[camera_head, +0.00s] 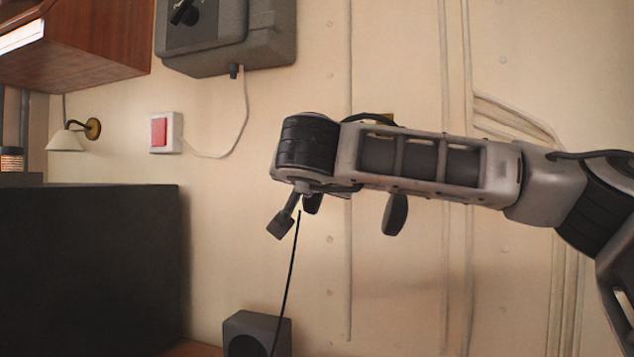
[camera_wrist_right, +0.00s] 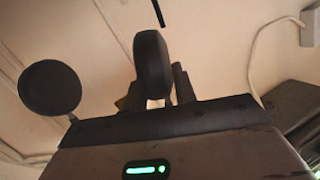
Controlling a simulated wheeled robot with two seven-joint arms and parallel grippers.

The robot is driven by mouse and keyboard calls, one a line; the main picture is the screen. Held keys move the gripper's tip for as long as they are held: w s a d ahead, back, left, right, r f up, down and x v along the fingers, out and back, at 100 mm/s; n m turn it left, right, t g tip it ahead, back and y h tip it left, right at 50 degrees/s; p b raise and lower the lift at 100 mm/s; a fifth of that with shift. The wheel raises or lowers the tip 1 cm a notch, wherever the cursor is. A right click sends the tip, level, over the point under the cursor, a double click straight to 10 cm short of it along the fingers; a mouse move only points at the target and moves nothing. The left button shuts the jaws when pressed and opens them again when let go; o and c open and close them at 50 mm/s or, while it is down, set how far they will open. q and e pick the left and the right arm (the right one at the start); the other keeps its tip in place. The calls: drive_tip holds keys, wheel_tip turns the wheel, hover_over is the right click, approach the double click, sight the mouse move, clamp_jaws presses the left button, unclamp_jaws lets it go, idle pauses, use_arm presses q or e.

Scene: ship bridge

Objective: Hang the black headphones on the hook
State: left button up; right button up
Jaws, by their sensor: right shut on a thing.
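The black headphones are mostly hidden behind my right arm in the head view. One dark ear cup (camera_head: 396,214) hangs below the forearm and part of a black band (camera_head: 368,119) shows above it. In the right wrist view, one round ear cup (camera_wrist_right: 50,88) is at the left and a dark cup seen edge-on (camera_wrist_right: 152,62) is in the middle. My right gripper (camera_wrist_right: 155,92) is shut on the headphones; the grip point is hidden. A small brass piece (camera_head: 388,118), perhaps the hook, peeks out above the forearm; I cannot tell whether the band touches it. My left gripper is out of view.
A grey wall box (camera_head: 228,45), a red switch (camera_head: 159,132) and a lamp (camera_head: 68,139) are left of the arm. A dark panel (camera_head: 90,265) fills the lower left. A speaker-like box (camera_head: 257,333) stands below a thin black rod or cable (camera_head: 289,275). The lower-right wall is clear.

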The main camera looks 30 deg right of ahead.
drive_tip(key=shift+w+d, duration=0.25)
drive_tip(key=shift+d, duration=0.1)
drive_tip(key=shift+w+d, duration=0.35)
drive_tip(key=shift+d+f, duration=0.1)
idle(0.4)
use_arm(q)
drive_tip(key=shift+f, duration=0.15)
use_arm(e)
drive_tip(key=shift+w+d+f, duration=0.2)
drive_tip(key=shift+w+d, duration=0.05)
drive_tip(key=shift+w, duration=0.05)
idle(0.4)
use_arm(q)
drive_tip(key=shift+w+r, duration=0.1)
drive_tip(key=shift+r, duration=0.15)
use_arm(e)
drive_tip(key=shift+w+d+f, duration=0.1)
drive_tip(key=shift+d, duration=0.05)
use_arm(q)
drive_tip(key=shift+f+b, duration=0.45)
drive_tip(key=shift+b, duration=0.2)
use_arm(e)
drive_tip(key=shift+w+d+f, duration=0.1)
drive_tip(key=shift+f, duration=0.15)
idle(0.4)
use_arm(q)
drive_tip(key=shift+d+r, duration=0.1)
use_arm(e)
drive_tip(key=shift+r, duration=0.1)
drive_tip(key=o, duration=0.9)
